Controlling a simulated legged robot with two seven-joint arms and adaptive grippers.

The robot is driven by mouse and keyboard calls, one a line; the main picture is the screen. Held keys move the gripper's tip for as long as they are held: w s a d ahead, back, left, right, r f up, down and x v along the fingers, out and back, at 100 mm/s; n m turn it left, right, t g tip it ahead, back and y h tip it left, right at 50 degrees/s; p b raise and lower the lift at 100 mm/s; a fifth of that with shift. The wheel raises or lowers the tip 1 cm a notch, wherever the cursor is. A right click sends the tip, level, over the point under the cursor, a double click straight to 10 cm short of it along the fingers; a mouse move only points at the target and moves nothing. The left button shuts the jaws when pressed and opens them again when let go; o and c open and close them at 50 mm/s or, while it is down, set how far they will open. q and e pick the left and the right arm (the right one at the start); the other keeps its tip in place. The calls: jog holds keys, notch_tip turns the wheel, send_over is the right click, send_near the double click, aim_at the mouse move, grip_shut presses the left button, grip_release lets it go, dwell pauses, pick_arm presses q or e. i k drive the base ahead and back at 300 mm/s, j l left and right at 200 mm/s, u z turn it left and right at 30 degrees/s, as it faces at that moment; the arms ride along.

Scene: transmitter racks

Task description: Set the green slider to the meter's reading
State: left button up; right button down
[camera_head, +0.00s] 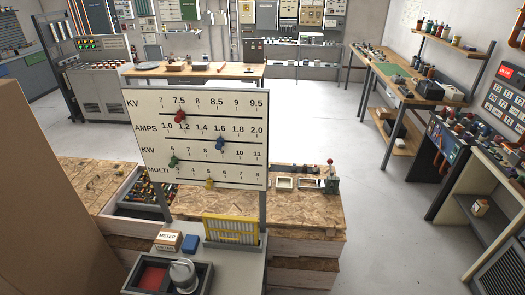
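A white board (235,115) stands upright with four scales, labelled KV, AMPS, KW and MULTI. The green slider (173,162) sits near the left end of the KW line. A red slider (179,117) is near 7.5 on KV, a blue slider (219,144) near 1.6 on AMPS, and a yellow slider (210,183) about mid-line on MULTI. A small box marked METER (168,241) lies on the grey stand below the board. I cannot make out a meter reading. Neither of my grippers is in view.
On the grey stand (235,265) are a blue block (190,244), a yellow slotted rack (233,232) and a dark tray with a silver object (183,274). Wooden crates (310,212) stand behind. Benches line the right; the grey floor (385,235) between is open.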

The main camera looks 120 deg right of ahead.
aim_at(174, 160)
jog(key=z, duration=3.5)
